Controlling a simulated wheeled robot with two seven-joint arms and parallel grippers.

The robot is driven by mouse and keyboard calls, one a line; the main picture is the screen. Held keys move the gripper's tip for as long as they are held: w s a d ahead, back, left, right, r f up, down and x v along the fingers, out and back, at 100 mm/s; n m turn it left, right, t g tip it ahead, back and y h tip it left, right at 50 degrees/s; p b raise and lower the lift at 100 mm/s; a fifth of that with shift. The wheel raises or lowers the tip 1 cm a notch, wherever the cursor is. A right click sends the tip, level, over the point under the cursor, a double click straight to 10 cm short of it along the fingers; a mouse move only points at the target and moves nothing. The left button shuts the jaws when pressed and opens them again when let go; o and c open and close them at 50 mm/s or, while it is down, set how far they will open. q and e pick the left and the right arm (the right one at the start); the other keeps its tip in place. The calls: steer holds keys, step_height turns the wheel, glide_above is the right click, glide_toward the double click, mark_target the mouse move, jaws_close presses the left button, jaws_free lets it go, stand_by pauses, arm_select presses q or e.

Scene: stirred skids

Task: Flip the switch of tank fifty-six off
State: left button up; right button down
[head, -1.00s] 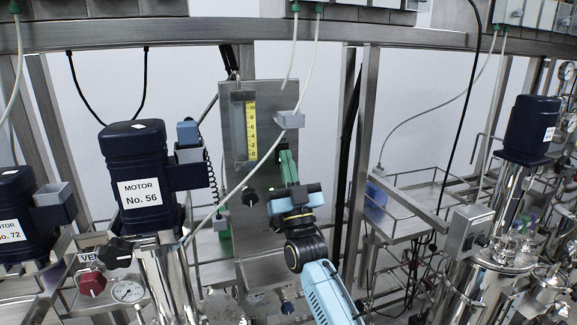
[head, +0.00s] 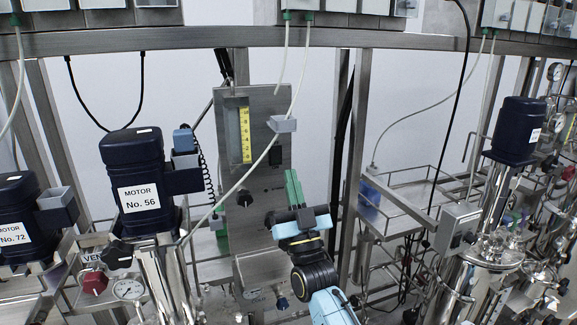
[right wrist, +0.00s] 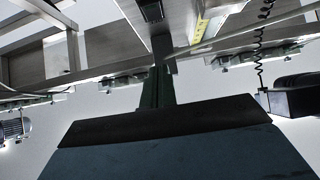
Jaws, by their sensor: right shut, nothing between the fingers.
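The tank with the blue motor marked No. 56 (head: 138,180) stands left of centre in the head view. Right of it is an upright steel panel (head: 262,215) with a yellow scale. A small black switch (head: 276,158) sits on the panel; its position is too small to read. A black knob (head: 244,198) is lower left on the panel. My right gripper (head: 292,178), with green fingers, is shut and empty, just below and right of the switch. In the right wrist view a black fitting (right wrist: 151,10) shows on the panel beyond the fingers (right wrist: 158,80). My left gripper is not in view.
Another blue motor, No. 72 (head: 22,225), is at the far left. A tank with a blue motor (head: 516,130) stands at the right. A steel rail (head: 330,37) crosses above.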

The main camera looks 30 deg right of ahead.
steer(key=b+v, duration=0.1)
steer(key=v, duration=0.5)
steer(key=shift+s, duration=0.35)
steer(key=shift+a+r, duration=0.1)
